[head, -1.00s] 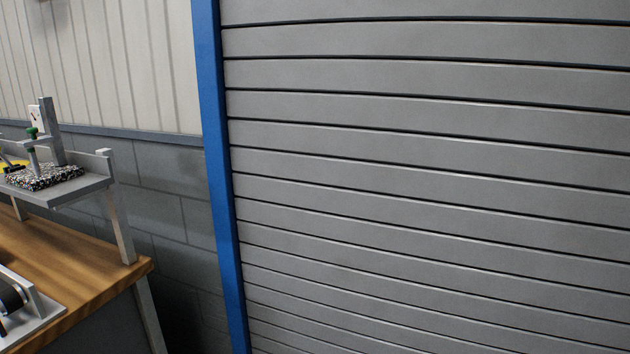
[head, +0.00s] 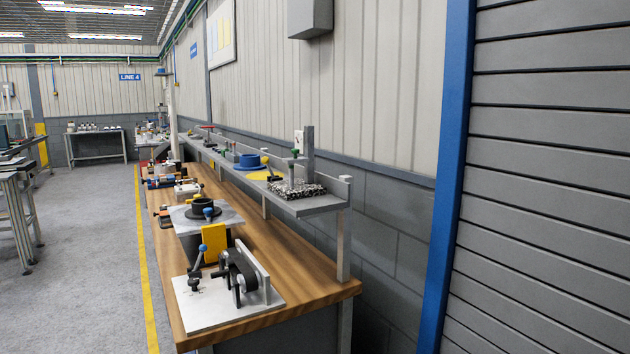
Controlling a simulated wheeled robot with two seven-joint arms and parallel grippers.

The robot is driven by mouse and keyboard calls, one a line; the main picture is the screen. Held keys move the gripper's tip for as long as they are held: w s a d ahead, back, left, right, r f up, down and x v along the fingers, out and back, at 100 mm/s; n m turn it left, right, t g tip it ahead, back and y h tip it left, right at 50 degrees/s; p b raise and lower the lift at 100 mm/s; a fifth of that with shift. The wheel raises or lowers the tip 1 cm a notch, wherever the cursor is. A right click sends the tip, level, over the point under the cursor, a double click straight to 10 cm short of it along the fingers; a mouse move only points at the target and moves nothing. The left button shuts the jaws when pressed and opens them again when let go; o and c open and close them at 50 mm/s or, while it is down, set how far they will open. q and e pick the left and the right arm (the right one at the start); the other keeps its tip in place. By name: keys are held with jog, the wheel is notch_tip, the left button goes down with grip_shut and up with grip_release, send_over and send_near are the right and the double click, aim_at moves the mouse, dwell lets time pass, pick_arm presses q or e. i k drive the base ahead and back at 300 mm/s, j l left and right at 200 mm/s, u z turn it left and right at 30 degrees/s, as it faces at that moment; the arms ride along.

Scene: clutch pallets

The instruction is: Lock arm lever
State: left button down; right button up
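Neither of my grippers is in view. A fixture on a white base plate (head: 245,310) stands at the near end of the wooden bench (head: 310,287). It carries black round parts (head: 240,268), an upright pale plate (head: 256,268) and a dark arm with a blue-tipped handle (head: 203,248) near a yellow block (head: 214,241). I cannot tell which part is the arm lever or whether it is locked. Behind it is a square grey plate (head: 228,219) with a black ring-shaped part and a blue knob (head: 208,212).
A raised grey shelf (head: 318,207) along the bench holds a speckled block (head: 296,190) and a blue ring (head: 249,161). A grey shutter with a blue frame (head: 447,180) stands at right. Grey floor (head: 95,250) left of the yellow line (head: 145,270) is open, with tables farther left.

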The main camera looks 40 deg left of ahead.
aim_at(265, 160)
jog(key=u, duration=1.3)
jog(key=i+j+u, duration=0.1)
jog(key=i+u, duration=0.25)
